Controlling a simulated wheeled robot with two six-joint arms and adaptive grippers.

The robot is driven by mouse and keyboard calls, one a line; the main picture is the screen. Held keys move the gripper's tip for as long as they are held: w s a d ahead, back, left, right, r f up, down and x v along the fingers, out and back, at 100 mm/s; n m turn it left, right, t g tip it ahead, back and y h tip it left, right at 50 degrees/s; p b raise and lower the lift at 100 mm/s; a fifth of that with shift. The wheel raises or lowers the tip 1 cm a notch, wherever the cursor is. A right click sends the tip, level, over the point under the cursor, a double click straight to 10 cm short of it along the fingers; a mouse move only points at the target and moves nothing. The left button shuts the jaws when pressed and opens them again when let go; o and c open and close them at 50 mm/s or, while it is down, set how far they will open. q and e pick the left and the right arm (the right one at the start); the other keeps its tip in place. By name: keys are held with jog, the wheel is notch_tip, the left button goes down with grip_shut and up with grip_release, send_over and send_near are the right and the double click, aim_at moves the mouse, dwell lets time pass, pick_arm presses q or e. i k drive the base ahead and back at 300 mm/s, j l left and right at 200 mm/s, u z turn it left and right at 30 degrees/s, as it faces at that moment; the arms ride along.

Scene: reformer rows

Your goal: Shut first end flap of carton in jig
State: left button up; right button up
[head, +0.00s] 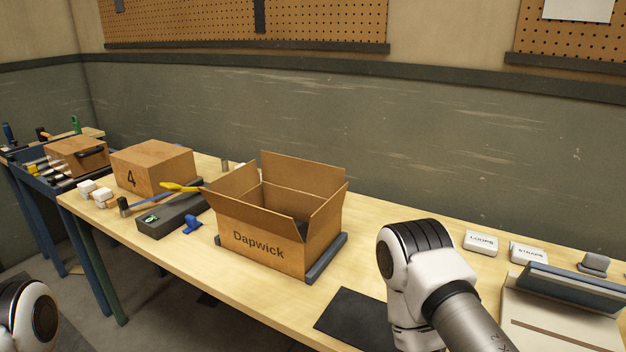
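The open brown carton (262,243) marked "Dapwick" stands upright on the bench. It sits in the jig, whose low blue-grey rail (327,259) shows along its right foot. The back flap (303,178) stands up. The left end flap (233,185) and the right end flap (328,213) are raised and stand open. The carton's floor is mostly hidden. My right arm is in front of the bench, right of the carton, but its gripper is not visible. Only a piece of my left arm shows at the lower left, without its gripper.
Left of the carton are a dark grey block (172,216), a blue clip-like item (193,225), a yellow-ended tool (181,187) and a closed box marked 4 (153,168). A black mat (355,320) lies in front. White boxes (480,243) and a pale stand (560,315) are right.

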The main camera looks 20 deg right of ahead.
aim_at(236, 183)
jog(key=i+j+z, duration=0.2)
jog(key=j+z, duration=0.25)
jog(key=i+j+z, duration=0.15)
jog(key=j+z, duration=0.3)
jog(key=i+j+z, duration=0.1)
jog(key=j+z, duration=0.8)
